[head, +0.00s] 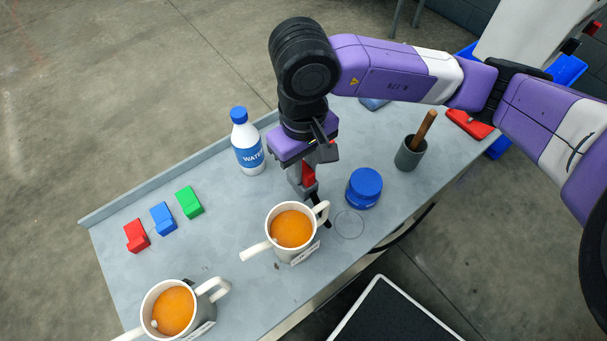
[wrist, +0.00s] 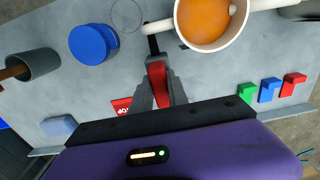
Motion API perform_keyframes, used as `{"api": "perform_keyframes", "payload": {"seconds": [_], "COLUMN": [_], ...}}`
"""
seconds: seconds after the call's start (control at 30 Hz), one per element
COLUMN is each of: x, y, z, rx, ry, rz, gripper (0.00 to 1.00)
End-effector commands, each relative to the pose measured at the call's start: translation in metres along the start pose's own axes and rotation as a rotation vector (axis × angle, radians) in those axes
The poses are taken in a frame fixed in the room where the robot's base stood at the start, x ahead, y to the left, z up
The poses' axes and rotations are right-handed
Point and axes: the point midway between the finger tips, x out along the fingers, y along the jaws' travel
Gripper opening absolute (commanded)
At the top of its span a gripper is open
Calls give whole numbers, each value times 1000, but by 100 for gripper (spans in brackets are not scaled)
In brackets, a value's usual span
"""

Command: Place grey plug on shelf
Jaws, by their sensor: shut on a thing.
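I see nothing that I can clearly tell is a grey plug. A two-handled light grey and white mug (head: 293,252) with an orange filling stands at the table's front edge; it also shows at the top of the wrist view (wrist: 232,38). My gripper (head: 323,208) reaches down at the mug's right-hand handle in the head view. In the wrist view its dark fingertips (wrist: 153,36) are close together across that handle, shut on it. The handle's far side is partly hidden by the fingers. A second similar mug (head: 200,308) stands at the lower left. I cannot make out a shelf.
A blue-lidded jar (head: 364,188) stands close right of my gripper. A water bottle (head: 248,150) stands behind it on the left. Red (head: 137,236), blue (head: 162,218) and green (head: 189,202) blocks lie left. A grey mortar (head: 410,154) with pestle stands right.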

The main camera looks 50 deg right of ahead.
Motion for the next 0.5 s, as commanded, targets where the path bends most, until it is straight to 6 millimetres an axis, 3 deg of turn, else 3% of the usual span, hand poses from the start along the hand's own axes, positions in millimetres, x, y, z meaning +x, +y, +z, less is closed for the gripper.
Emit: {"api": "perform_keyframes", "payload": {"seconds": [0.5], "x": [45], "y": [0], "z": [0], "rx": [0], "ry": [0], "rz": [0], "gripper": [0]}}
